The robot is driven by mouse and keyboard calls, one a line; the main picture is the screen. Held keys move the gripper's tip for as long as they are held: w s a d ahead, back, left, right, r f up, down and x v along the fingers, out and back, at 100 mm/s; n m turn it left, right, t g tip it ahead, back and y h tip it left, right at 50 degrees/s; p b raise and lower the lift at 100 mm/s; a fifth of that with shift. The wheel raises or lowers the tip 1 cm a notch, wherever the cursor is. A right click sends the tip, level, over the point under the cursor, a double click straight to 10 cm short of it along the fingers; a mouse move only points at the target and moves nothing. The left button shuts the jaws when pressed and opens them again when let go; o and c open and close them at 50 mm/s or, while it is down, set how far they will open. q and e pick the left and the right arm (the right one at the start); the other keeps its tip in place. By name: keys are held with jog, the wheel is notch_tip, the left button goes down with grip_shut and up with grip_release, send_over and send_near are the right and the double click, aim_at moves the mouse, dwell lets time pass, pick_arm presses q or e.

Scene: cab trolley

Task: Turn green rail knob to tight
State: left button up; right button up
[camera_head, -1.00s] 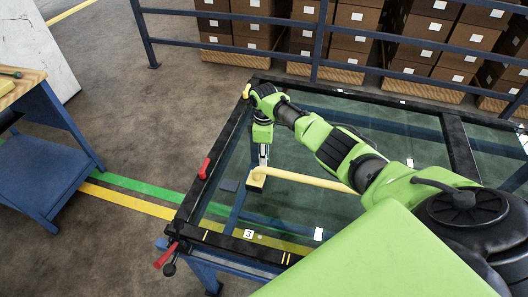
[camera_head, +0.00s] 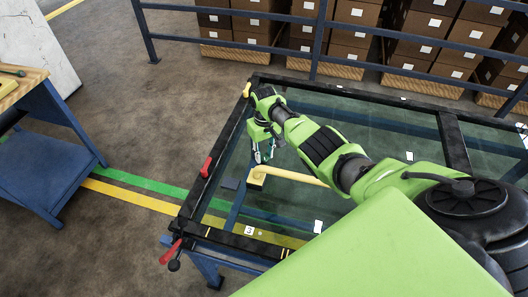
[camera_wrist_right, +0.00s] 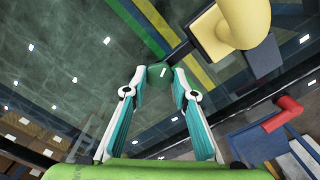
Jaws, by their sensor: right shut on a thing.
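The green knob (camera_wrist_right: 158,76) sits between the fingertips of my right gripper (camera_wrist_right: 159,82) in the right wrist view. A dark stem runs from the knob up towards a yellow block with a thick yellow bar (camera_wrist_right: 245,22). My right gripper is shut on the knob, one teal and white finger on either side. In the head view my right gripper (camera_head: 263,154) reaches down over the glass panel, just above the yellow bar (camera_head: 290,175). The knob is too small to make out there. Which way the knob is turned cannot be told. My left gripper is not in view.
The glass-topped frame (camera_head: 238,228) has a black rim, with a red lever (camera_head: 206,167) on its left edge and another red handle (camera_head: 170,253) at the near corner. A blue railing (camera_head: 230,18) and stacked boxes stand behind. A blue bench (camera_head: 45,150) stands at left.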

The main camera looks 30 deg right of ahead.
aim_at(264, 156)
jog(key=m+p, duration=0.1)
jog(key=m, duration=0.3)
jog(key=shift+r+m, duration=0.1)
jog(key=shift+m, duration=0.6)
jog(key=o, duration=1.1)
notch_tip(264, 156, up, 12)
dwell(0.6)
